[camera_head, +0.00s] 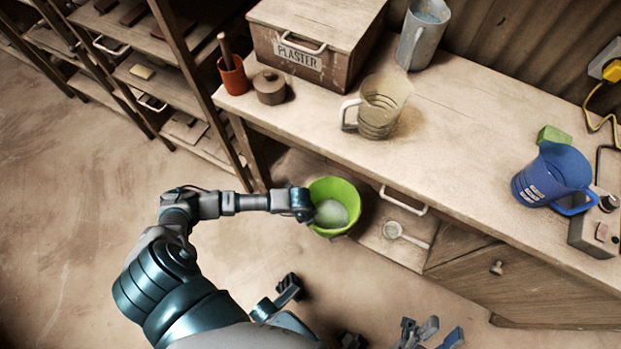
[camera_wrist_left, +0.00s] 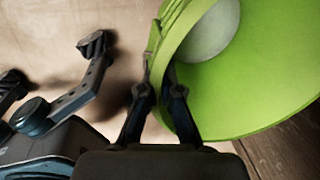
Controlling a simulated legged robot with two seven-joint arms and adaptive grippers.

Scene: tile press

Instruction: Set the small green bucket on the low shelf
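The small green bucket (camera_head: 347,188) holds something pale and hangs at the front edge of the low shelf (camera_head: 405,252) under the bench. My left gripper (camera_head: 306,207) is at the bucket's left side. In the left wrist view, its two fingers (camera_wrist_left: 160,92) pinch the wall of the bucket (camera_wrist_left: 250,105) at the rim, one inside and one outside. I cannot tell whether the bucket's base touches the shelf. My right gripper (camera_head: 432,334) is at the bottom edge of the head view, empty, with its fingers apart.
The bench top (camera_head: 460,150) above carries a clear jug (camera_head: 380,108), a plaster box (camera_head: 310,50) and a blue jug (camera_head: 553,176).

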